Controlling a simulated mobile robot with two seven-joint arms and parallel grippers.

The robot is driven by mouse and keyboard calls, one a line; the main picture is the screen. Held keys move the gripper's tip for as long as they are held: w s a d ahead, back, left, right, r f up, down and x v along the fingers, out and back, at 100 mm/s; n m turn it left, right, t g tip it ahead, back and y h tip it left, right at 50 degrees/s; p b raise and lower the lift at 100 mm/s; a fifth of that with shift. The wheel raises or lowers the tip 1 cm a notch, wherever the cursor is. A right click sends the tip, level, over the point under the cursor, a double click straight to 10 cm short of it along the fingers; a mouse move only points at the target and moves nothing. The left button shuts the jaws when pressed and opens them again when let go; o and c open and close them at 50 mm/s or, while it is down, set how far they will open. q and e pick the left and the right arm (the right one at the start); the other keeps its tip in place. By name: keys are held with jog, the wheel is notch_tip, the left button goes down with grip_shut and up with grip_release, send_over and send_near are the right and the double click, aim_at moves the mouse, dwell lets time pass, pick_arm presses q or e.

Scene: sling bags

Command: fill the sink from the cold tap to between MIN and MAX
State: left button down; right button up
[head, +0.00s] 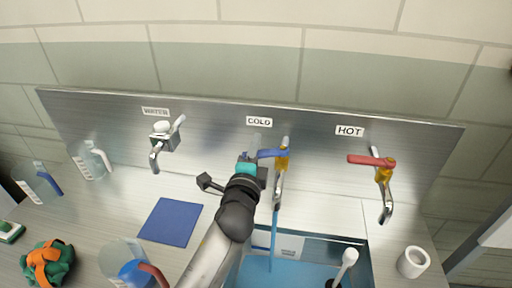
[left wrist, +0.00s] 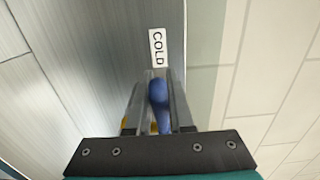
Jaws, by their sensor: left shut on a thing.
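The cold tap (head: 282,165) sits under the COLD label, with a yellow body and a blue lever (head: 268,153) pointing left. My left gripper (head: 257,160) is at this lever; in the left wrist view its fingers (left wrist: 158,95) are shut on the blue lever (left wrist: 158,100). A thin blue stream of water (head: 274,235) falls from the spout into the sink (head: 345,243). Blue water (head: 295,273) shows in the sink. A pale marked plate (head: 290,245) is on the sink's back wall; its marks are too small to read. My right gripper is not in view.
The hot tap (head: 384,175) with a red lever is at right, another tap (head: 163,140) at left. A white-topped tool (head: 347,262) stands in the sink. A blue mat (head: 170,222), jugs (head: 92,160) and an orange-and-green bundle (head: 48,265) lie left; a white cup (head: 413,262) stands right.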

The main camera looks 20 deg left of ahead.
pick_arm(q)
jog(key=shift+s, duration=0.1)
dwell(0.3)
jog(key=c, duration=0.8)
grip_release()
jog(key=shift+s, duration=0.1)
jog(key=s+d+b, duration=0.1)
jog(key=s+d, duration=0.1)
jog(key=s, duration=1.2)
jog(key=shift+s+d, duration=0.35)
jog(key=shift+s, duration=0.05)
